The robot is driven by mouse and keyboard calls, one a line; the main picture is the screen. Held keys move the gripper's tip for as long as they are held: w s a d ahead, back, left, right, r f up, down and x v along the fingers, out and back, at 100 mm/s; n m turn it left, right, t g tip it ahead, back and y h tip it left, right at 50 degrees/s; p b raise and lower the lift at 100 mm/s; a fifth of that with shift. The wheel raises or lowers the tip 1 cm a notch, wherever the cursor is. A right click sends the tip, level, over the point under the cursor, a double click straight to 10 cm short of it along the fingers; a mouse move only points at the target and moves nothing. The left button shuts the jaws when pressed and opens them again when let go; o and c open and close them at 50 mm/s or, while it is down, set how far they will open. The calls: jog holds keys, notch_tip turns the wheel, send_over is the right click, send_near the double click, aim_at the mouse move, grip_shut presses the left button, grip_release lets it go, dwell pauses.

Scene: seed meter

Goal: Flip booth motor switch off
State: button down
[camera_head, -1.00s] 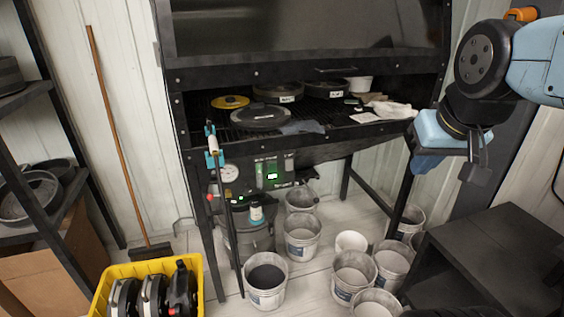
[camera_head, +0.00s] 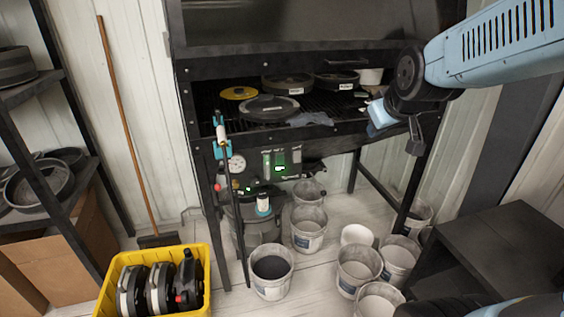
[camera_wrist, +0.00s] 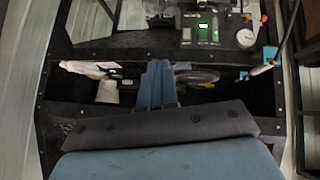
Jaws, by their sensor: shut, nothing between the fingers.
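The control panel (camera_head: 281,163) hangs under the front of the dark booth, with a green-lit face and a small bright display. It also shows in the wrist view at the top (camera_wrist: 202,30). The individual motor switch is too small to make out. A round white gauge (camera_head: 236,164) sits left of the panel. My gripper (camera_head: 376,126) is in front of the booth's right side, up and right of the panel and apart from it. In the wrist view its blue fingers (camera_wrist: 158,84) are together and empty.
The booth's grated shelf (camera_head: 340,128) holds several round parts and a cloth. A thin upright post (camera_head: 234,200) stands left of the panel. Several buckets (camera_head: 271,272) cover the floor below. A yellow crate (camera_head: 207,260) is at the lower left, a dark table (camera_head: 500,235) at right.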

jog(key=w+a+f+n+t, duration=0.1)
jog(key=w+a+f+n, duration=0.15)
jog(key=w, duration=0.35)
jog(key=w+a+f+n+t, duration=0.1)
jog(key=w+a+f+n, duration=0.15)
jog(key=w, duration=0.35)
jog(key=n+t+y, duration=0.3)
jog(key=n+t, duration=0.2)
jog(key=n, duration=0.2)
send_near(280, 158)
jog(key=s+d+r, duration=0.2)
jog(key=d+r, duration=0.3)
jog(key=d, duration=0.1)
jog(key=s+a+f+n+t+y, duration=0.1)
jog(key=s+a+f+n+t, duration=0.2)
jog(key=f, duration=0.6)
jog(key=shift+s+a+n+y, duration=0.3)
jog(key=shift+s+a+n, duration=0.05)
jog(key=shift+s+n, duration=0.55)
jog(key=x, duration=1.4)
jog(key=shift+d+r, duration=0.1)
